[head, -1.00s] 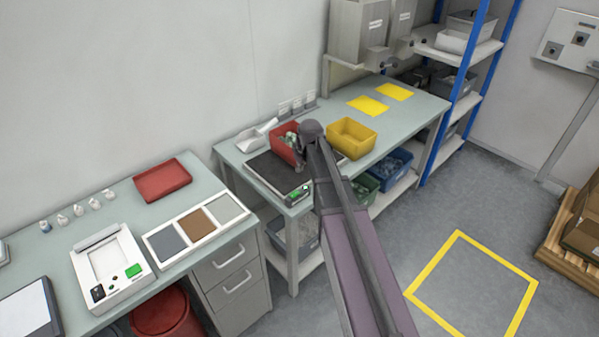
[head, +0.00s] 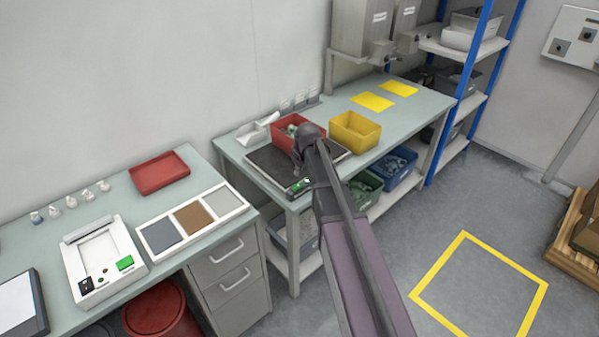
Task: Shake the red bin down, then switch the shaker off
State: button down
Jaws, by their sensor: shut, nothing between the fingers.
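The red bin (head: 281,134) stands on the workbench at the back of a dark flat-topped unit (head: 268,164), holding pale and greenish small parts. I cannot tell whether it rests fully on that unit. The unit, which looks like the shaker, has a small panel with a green patch (head: 298,186) at its front corner. My gripper (head: 300,174) hangs just above the unit's front part, in front of the bin and close behind the panel. It is shut and empty. My arm hides part of the bin's right side and the unit's right part. Contact with the panel cannot be told.
A yellow bin (head: 355,132) stands right of the red one, and a white scoop (head: 256,131) left. Blue (head: 402,170) and green bins sit on the shelf below. A left bench (head: 204,165) carries a red tray (head: 160,173) and a white device (head: 102,262) with a green button.

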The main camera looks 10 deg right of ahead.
aim_at(297, 185)
jog(key=b+x, duration=0.2)
jog(key=shift+f, duration=0.3)
jog(key=shift+w+d+f+b, duration=0.1)
jog(key=shift+d+f+b, duration=0.1)
jog(key=shift+f+b, duration=1.4)
jog(key=shift+a, duration=0.1)
